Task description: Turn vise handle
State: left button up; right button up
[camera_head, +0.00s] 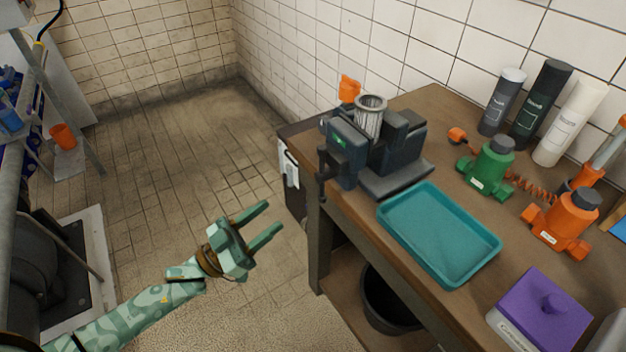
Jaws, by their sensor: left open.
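A dark grey vise (371,148) stands on the far left corner of the wooden workbench. Its handle (322,174) is a dark bar hanging roughly upright at the front of the vise, past the bench edge. A grey ribbed cylinder (370,116) stands upright at the vise; I cannot tell whether the jaws grip it. My left gripper (267,221) is green, open and empty. It is over the floor, left of the bench and apart from the handle, with its fingers pointing right and up. My right gripper is not in view.
A teal tray (440,282) lies beside the vise. A purple box (540,312), green (487,167) and orange (563,222) bottle-like items and several upright tubes (541,100) occupy the bench. A black bucket (388,300) stands underneath. The floor (170,140) left of the bench is clear.

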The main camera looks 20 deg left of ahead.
aim_at(317, 179)
pick_arm(q)
jog(key=x, duration=1.2)
jog(key=shift+w+d, duration=0.2)
grip_shut()
